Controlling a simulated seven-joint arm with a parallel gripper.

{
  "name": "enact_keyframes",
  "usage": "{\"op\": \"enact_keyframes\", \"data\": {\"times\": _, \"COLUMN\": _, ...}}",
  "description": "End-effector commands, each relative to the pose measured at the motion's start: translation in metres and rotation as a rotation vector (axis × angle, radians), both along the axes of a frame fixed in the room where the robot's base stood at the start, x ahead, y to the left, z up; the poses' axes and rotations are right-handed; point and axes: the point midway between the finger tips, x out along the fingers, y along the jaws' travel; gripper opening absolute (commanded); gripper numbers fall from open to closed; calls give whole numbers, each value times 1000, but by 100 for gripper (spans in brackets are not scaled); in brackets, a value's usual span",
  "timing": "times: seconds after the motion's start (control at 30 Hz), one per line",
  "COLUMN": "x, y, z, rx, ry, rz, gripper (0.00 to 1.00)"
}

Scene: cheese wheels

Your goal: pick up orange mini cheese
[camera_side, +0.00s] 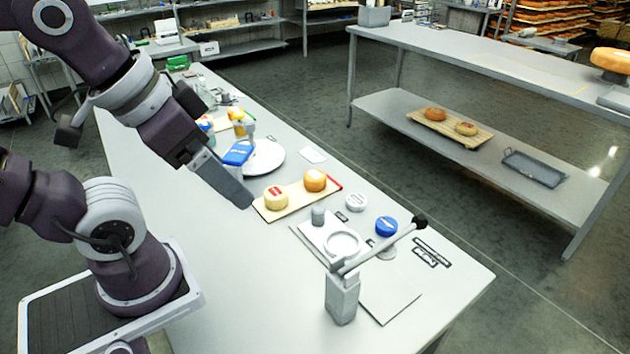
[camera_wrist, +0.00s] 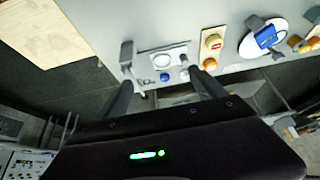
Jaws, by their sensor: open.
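The orange mini cheese (camera_side: 315,180) sits on a small wooden board (camera_side: 290,199), beside a pale yellow mini cheese (camera_side: 276,197) with a red label. In the wrist view the orange mini cheese (camera_wrist: 209,63) is at the board's lower end, and the yellow cheese (camera_wrist: 213,41) is above it. My gripper (camera_side: 247,203) is above the table, near the board's left end in the side view. In the wrist view my gripper (camera_wrist: 165,85) has its two fingers spread apart with nothing between them. The right fingertip lies close below the orange cheese in that picture.
A white round plate (camera_side: 262,157) with a blue item (camera_side: 238,154) lies behind the board. A blue-topped round item (camera_side: 386,226), a white ring stand (camera_side: 342,244) and a grey post with a lever (camera_side: 342,298) stand to the right.

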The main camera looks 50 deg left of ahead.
Motion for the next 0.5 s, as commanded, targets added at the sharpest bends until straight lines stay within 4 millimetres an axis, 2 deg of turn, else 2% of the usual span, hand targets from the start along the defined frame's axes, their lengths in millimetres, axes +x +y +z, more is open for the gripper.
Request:
{"op": "enact_keyframes", "data": {"times": 0.07, "x": 1, "y": 0, "z": 1, "rx": 3, "ry": 2, "rz": -3, "gripper": 80}}
{"op": "enact_keyframes", "data": {"times": 0.17, "x": 21, "y": 5, "z": 8, "rx": 44, "ry": 34, "rz": -48, "gripper": 80}}
{"op": "enact_keyframes", "data": {"times": 0.27, "x": 70, "y": 20, "z": 18, "rx": 132, "ry": 111, "rz": -172, "gripper": 80}}
{"op": "enact_keyframes", "data": {"times": 0.3, "x": 96, "y": 30, "z": 18, "rx": 169, "ry": 148, "rz": -237, "gripper": 80}}
{"op": "enact_keyframes", "data": {"times": 0.37, "x": 134, "y": 47, "z": 12, "rx": 214, "ry": 206, "rz": -343, "gripper": 80}}
{"op": "enact_keyframes", "data": {"times": 0.4, "x": 160, "y": 61, "z": 3, "rx": 239, "ry": 244, "rz": -417, "gripper": 80}}
{"op": "enact_keyframes", "data": {"times": 0.47, "x": 198, "y": 85, "z": -16, "rx": 266, "ry": 299, "rz": -535, "gripper": 80}}
{"op": "enact_keyframes", "data": {"times": 0.5, "x": 221, "y": 102, "z": -34, "rx": 278, "ry": 332, "rz": -614, "gripper": 80}}
